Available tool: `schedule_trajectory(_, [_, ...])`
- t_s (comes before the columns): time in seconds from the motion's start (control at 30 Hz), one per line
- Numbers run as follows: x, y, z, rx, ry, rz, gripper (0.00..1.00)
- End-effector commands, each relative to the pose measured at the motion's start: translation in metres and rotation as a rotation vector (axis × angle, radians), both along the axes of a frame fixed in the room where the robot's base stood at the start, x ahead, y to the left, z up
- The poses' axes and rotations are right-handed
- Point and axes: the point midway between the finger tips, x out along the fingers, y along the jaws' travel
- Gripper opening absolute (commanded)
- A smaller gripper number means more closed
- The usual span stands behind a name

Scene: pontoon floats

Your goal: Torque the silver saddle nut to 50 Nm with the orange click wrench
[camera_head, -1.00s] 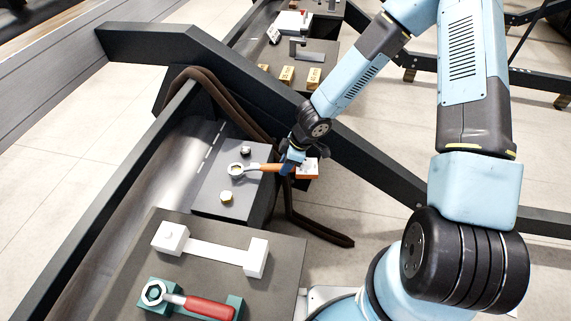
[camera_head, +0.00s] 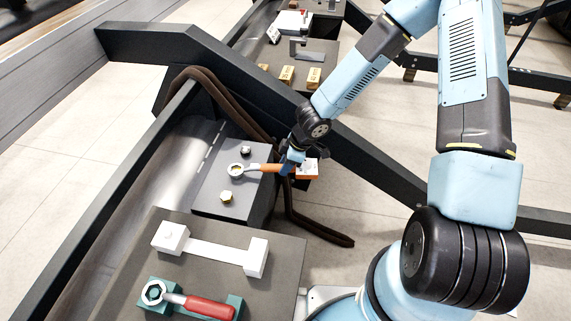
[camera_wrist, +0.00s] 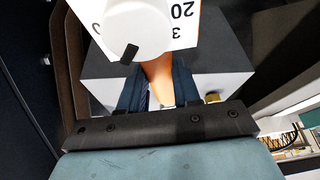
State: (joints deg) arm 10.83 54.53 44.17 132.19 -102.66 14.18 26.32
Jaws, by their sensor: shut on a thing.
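The orange click wrench (camera_head: 268,168) lies roughly level over the grey block (camera_head: 208,180). Its silver ring head (camera_head: 235,170) is at the block's middle; whether it sits around the silver saddle nut I cannot tell. My gripper (camera_head: 289,165) is shut on the orange handle, also seen in the wrist view (camera_wrist: 158,78). A white dial plate (camera_wrist: 140,28) with a round knob, black pointer and numbers stands at the handle; the full scale is cut off.
A red-handled wrench (camera_head: 198,306) rests in a teal cradle at the front. A white two-post stand (camera_head: 212,250) is beside it on the dark plate. A brown strap (camera_head: 225,98) drapes past the block. A dark beam (camera_head: 370,165) runs under my arm. Yellow blocks (camera_head: 287,74) lie behind.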

Motion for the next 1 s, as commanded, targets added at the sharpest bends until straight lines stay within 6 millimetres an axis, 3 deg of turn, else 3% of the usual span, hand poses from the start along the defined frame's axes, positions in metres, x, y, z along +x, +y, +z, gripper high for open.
schedule_trajectory(1.0, [0.0,0.0,-0.015,0.001,0.002,-0.001,0.0])
